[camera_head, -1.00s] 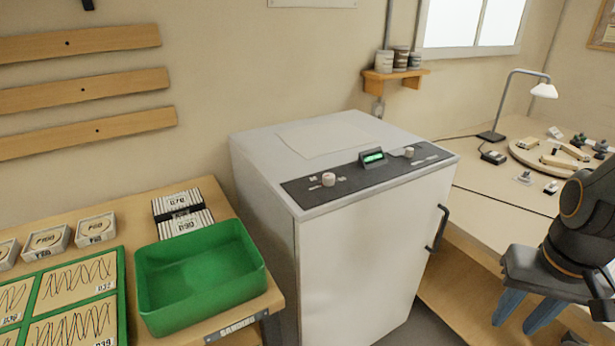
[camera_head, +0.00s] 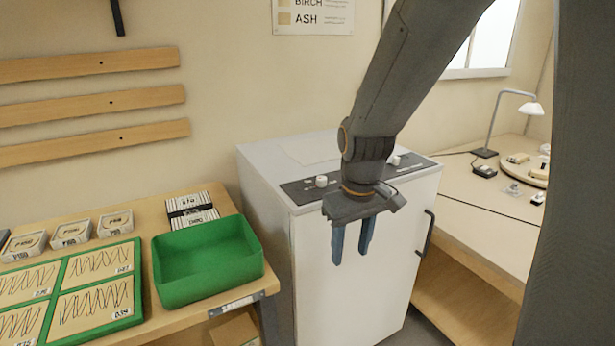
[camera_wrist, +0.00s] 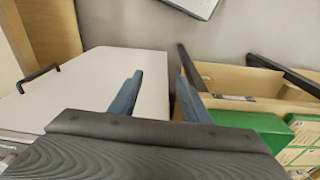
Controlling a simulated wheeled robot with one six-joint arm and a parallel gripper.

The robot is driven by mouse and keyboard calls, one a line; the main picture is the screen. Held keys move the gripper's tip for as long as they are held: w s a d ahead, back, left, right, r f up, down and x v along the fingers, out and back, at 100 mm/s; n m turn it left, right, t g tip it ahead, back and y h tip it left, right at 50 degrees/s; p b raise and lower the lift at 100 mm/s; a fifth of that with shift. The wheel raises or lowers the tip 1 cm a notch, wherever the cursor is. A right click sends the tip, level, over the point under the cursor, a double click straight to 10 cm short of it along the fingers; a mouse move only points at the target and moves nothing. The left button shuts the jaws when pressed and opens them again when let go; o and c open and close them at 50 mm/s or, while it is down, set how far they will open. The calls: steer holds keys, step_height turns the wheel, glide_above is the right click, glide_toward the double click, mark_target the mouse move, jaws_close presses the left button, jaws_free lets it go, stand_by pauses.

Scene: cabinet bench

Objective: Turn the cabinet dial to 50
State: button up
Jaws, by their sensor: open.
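The white cabinet (camera_head: 350,268) stands in the middle of the head view, with a dark control panel (camera_head: 298,192) along its top front edge. A pale dial (camera_head: 321,181) sits on the left part of the panel. A second pale knob (camera_head: 394,160) shows at the right, partly beside my arm. My gripper (camera_head: 351,256) hangs in front of the cabinet, fingers pointing down, open and empty, apart from both knobs. My arm hides the panel's middle and its display. In the wrist view, my open fingers (camera_wrist: 158,98) show, with the cabinet (camera_wrist: 95,85) at left.
A bench at left holds a green bin (camera_head: 205,262), small boxes (camera_head: 72,232) and green-framed trays (camera_head: 95,300). A dark door handle (camera_head: 426,234) sticks out at the cabinet's right. A workbench with a lamp (camera_head: 490,125) stands at right.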

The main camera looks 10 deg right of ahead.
steer(key=w+r+n, duration=0.3)
steer(key=w, duration=0.5)
steer(key=w+r+n, duration=0.2)
steer(key=w+n, duration=0.1)
steer(key=w, duration=0.4)
step_height(320, 180, up, 6)
steer(key=r+n, duration=0.1)
steer(key=n, duration=0.6)
glide_above(322, 178)
steer(key=shift+s+f+g, duration=0.1)
steer(key=shift+f+g, duration=0.15)
steer(key=shift+g, duration=0.15)
steer(key=shift+f+p, duration=0.85)
steer(key=shift+f, duration=2.95)
steer(key=shift+w, duration=0.2)
steer(key=c, duration=1)
steer(key=shift+c, duration=0.2)
